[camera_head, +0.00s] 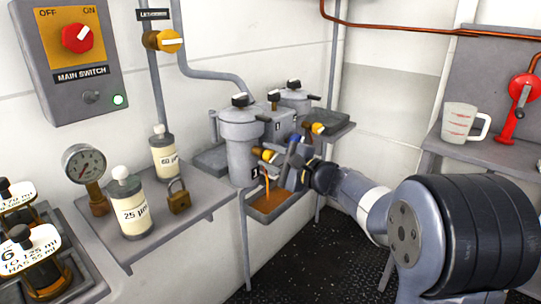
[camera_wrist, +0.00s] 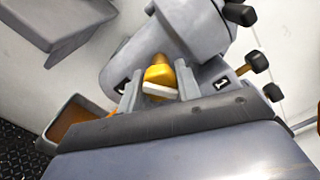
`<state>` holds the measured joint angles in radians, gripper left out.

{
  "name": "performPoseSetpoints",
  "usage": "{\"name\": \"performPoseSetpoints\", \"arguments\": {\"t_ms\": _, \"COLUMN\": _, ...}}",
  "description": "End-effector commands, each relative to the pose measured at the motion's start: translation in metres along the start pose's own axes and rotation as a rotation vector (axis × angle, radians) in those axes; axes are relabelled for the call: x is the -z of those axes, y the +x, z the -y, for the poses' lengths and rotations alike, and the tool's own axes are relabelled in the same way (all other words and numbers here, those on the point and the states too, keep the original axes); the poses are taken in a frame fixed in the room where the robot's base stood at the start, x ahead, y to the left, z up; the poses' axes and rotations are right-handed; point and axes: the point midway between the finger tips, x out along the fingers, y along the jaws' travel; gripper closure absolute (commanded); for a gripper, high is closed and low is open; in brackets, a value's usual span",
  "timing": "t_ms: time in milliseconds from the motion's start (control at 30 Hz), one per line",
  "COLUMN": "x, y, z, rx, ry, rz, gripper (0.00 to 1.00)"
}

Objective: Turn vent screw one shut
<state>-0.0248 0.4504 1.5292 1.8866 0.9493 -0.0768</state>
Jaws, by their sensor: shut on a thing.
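Vent screw one is a yellow-orange knob (camera_wrist: 158,75) with a pale bar across its face, low on the front grey filter housing (camera_head: 240,135). In the wrist view it sits between the two fingers of my gripper (camera_wrist: 159,88), with a "1" label on each side. My gripper (camera_head: 283,163) is shut on it, reaching in from the right. The knob shows partly in the head view (camera_head: 268,155). A thin amber stream (camera_head: 267,187) falls below it into a drip tray (camera_head: 258,217) holding amber liquid.
A second filter housing (camera_head: 296,97) stands behind, with another yellow knob (camera_head: 317,128). On the left shelf are a gauge (camera_head: 84,164), white-topped bottles (camera_head: 130,204) and a padlock (camera_head: 179,196). A measuring jug (camera_head: 461,121) stands at right. The dark floor (camera_head: 325,255) is clear.

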Motion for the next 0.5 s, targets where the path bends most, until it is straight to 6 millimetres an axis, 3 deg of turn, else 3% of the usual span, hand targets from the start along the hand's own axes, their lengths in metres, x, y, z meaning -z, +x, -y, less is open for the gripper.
{"name": "performPoseSetpoints", "arguments": {"t_ms": 500, "x": 0.0001, "y": -0.0002, "z": 0.0005, "rx": -0.002, "ry": 0.422, "rz": -0.002, "gripper": 0.91}}
